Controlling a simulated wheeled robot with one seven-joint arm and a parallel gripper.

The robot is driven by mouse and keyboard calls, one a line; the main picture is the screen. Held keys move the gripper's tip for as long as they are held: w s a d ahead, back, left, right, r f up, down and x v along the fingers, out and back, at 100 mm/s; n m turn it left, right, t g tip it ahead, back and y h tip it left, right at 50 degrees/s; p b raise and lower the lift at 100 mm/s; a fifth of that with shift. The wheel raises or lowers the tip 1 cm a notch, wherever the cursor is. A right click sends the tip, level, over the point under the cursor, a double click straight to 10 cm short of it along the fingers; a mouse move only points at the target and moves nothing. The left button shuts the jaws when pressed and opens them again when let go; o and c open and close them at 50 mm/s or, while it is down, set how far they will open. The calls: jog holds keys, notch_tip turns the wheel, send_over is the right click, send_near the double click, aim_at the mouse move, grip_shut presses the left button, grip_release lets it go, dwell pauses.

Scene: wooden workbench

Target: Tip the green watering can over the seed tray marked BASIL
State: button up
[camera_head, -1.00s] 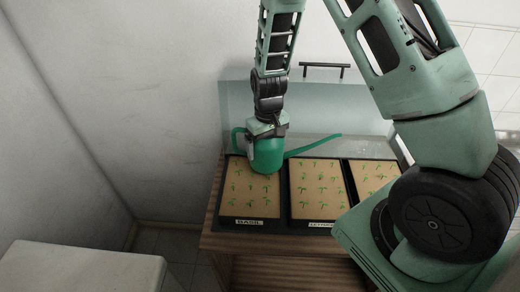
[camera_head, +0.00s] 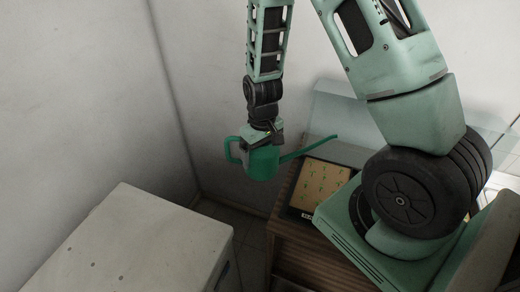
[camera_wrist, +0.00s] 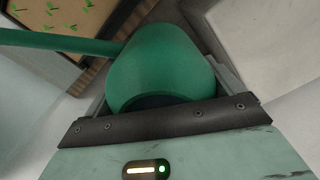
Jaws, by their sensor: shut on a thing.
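The green watering can (camera_head: 262,163) hangs upright from my gripper (camera_head: 263,136), in the air left of the bench. Its loop handle is at the left and its long spout points right toward the bench. My gripper is shut on the top of the can. In the wrist view the can (camera_wrist: 160,60) fills the middle, with its spout running off to the left.
The wooden workbench (camera_head: 283,232) is at right, its further trays hidden behind my arm. A pale low cabinet (camera_head: 130,245) stands at lower left, with a floor gap between it and the bench. White walls close the left and back.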

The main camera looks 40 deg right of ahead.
jog(key=shift+f+b, duration=2.3)
jog(key=shift+f, duration=0.65)
jog(key=shift+w, duration=0.1)
